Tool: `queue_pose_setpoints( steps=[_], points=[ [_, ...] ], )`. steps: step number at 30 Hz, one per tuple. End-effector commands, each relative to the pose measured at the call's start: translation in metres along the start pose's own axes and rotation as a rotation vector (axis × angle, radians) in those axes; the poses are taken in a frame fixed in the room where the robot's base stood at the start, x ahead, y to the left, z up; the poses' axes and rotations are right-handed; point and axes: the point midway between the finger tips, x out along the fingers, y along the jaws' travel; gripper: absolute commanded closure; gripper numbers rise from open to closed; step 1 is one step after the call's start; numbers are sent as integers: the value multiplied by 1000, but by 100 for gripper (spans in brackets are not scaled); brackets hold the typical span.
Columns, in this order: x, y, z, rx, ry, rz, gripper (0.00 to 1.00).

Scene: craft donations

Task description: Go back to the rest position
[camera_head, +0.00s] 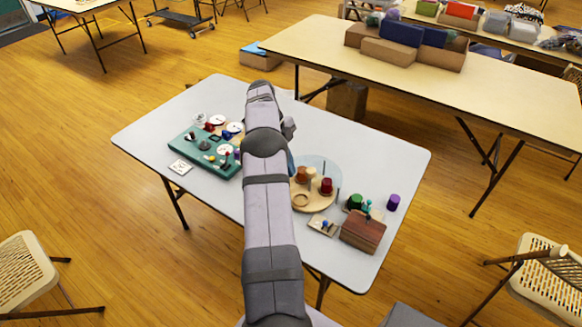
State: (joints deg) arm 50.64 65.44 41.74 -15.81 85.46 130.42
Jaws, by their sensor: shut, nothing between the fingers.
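My arm rises from the bottom edge and crosses over the middle of the grey folding table (163,127). A small grey part of mine shows at the arm's right side, above the table. My gripper's fingers do not show; they seem hidden behind the arm links. On the table's left is a green tray (183,146) with several small items and white round dials. Right of the arm is a round wooden board (316,203) with a red spool (326,186) and brown pieces on it. I see nothing held.
A brown block (362,232), green spool (355,202), purple spool (393,202) and small beige card (323,225) sit at the table's right. A white card (180,166) lies at the left. A beige table (350,52) with boxes stands behind. Chairs (22,270) flank the front.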

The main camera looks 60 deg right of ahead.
Motion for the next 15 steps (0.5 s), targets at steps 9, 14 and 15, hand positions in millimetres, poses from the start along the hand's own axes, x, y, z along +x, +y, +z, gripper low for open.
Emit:
queue_pose_setpoints(
  steps=[9, 14, 15],
  points=[
    [-3, 0, 0, 0, 0, 0, 100],
    [-9, 6, 6, -51, -6, -5, 100],
    [-14, 11, 9, -86, -10, -9, 100]
  ],
)
